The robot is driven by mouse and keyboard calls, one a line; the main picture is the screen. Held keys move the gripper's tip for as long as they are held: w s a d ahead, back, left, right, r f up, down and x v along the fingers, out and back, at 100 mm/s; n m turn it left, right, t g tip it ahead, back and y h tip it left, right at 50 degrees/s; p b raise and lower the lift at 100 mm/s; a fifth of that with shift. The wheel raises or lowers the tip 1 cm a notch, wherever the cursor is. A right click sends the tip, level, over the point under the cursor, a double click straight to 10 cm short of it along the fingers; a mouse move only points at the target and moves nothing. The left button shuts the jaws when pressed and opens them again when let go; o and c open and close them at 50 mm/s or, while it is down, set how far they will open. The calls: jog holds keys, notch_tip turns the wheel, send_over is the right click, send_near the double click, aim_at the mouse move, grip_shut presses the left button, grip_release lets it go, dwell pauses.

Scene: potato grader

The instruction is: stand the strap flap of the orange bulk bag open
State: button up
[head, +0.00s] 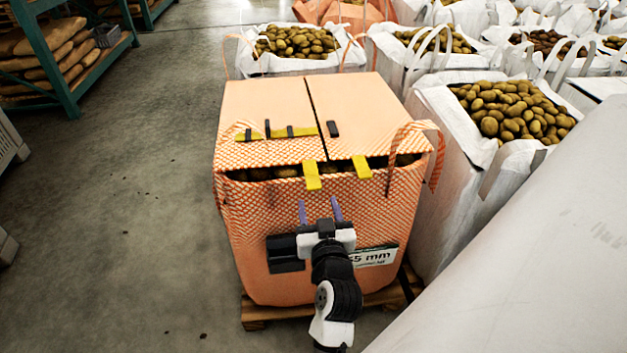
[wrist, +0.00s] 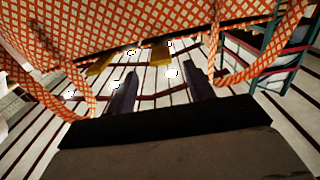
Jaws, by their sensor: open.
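The orange bulk bag (head: 320,225) stands on a wooden pallet in the head view, its top covered by two flaps split by a dark slit. The left flap (head: 262,100) carries yellow straps (head: 260,136) with black clips; the right flap (head: 365,105) has one black piece. Both lie roughly flat. Two yellow tabs (head: 312,175) hang over the front edge; they also show in the wrist view (wrist: 160,54). A dark gap with potatoes shows under the front edge. My gripper (head: 319,208) is open and empty, before the bag's front, below the tabs; its fingers show apart in the wrist view (wrist: 161,88).
An orange lifting loop (head: 437,155) stands at the bag's right corner. White bags of potatoes (head: 460,190) crowd the right and back. A large pale surface (head: 530,270) fills the lower right. Open floor (head: 130,210) lies to the left, with a teal rack (head: 60,80) beyond.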

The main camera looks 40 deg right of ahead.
aim_at(313, 181)
jog(key=p+x, duration=0.1)
jog(key=x, duration=0.7)
jog(key=shift+c, duration=0.2)
jog(key=shift+r, duration=0.1)
grip_shut()
